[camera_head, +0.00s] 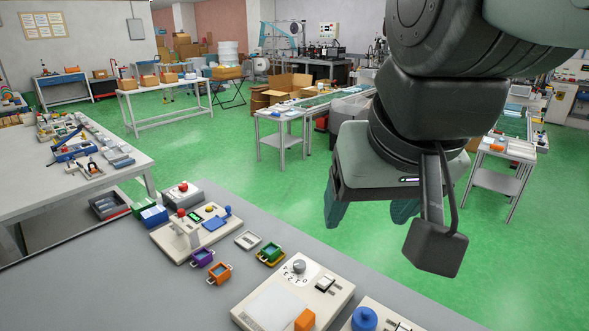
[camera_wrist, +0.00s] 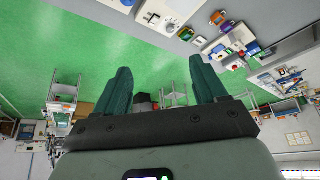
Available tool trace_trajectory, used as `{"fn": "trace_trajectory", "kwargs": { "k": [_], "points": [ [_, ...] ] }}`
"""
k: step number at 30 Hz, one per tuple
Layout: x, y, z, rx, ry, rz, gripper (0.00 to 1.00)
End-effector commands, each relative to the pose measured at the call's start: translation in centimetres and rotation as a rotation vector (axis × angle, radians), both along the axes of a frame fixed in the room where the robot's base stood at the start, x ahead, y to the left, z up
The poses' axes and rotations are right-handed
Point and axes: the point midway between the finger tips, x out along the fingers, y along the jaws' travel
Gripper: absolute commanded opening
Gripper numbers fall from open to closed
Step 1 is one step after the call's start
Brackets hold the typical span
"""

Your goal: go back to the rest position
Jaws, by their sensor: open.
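My gripper (camera_head: 367,208) hangs high at the right of the head view, in front of the green floor and beyond the edge of the grey table. Its two dark green fingers point down. In the wrist view my gripper (camera_wrist: 163,88) shows its fingers well apart, with nothing between them but floor and distant furniture. It touches nothing.
The grey table (camera_head: 110,265) holds a beige device with a dial (camera_head: 299,268), a device with a blue knob (camera_head: 364,319), an orange frame (camera_head: 220,272), a purple frame (camera_head: 202,257), a green frame (camera_head: 270,254) and a press-like station (camera_head: 195,232). Green floor (camera_head: 255,180) lies behind.

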Motion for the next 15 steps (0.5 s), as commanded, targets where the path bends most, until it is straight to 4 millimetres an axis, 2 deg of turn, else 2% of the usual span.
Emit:
{"fn": "trace_trajectory", "kwargs": {
  "k": [1,4,15],
  "points": [
    [-1.1,-0.1,-0.4,-0.009,-0.014,0.012,0.71],
    [-2.3,-0.3,-1.1,-0.022,-0.024,0.031,0.71],
    [-2.6,-0.3,-1.3,-0.027,-0.027,0.038,0.71]
  ]
}}
